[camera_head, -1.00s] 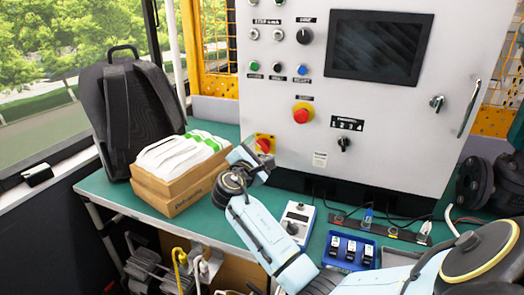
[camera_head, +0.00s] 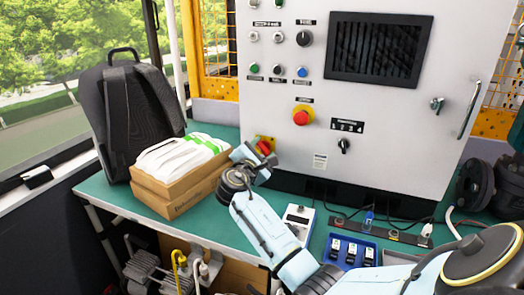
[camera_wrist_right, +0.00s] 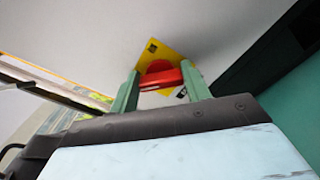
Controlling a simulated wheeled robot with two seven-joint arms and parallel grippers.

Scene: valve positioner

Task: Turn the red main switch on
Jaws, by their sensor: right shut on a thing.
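The red main switch (camera_head: 264,146) is a rotary handle on a yellow plate, low on the left of the grey cabinet front. My right gripper (camera_head: 263,152) is at the switch and partly covers it. In the right wrist view, the red switch handle (camera_wrist_right: 160,79) sits between the two green fingers of my right gripper (camera_wrist_right: 161,84), which is shut on it. The yellow plate (camera_wrist_right: 180,57) looks tilted against the gripper there. My left gripper is not in view.
A red emergency stop button (camera_head: 302,115) and a black selector (camera_head: 344,145) are to the right of the switch. A cardboard box (camera_head: 172,196) and a black backpack (camera_head: 130,115) stand at the left. A blue tray (camera_head: 349,251) and a small meter (camera_head: 298,219) are on the green bench.

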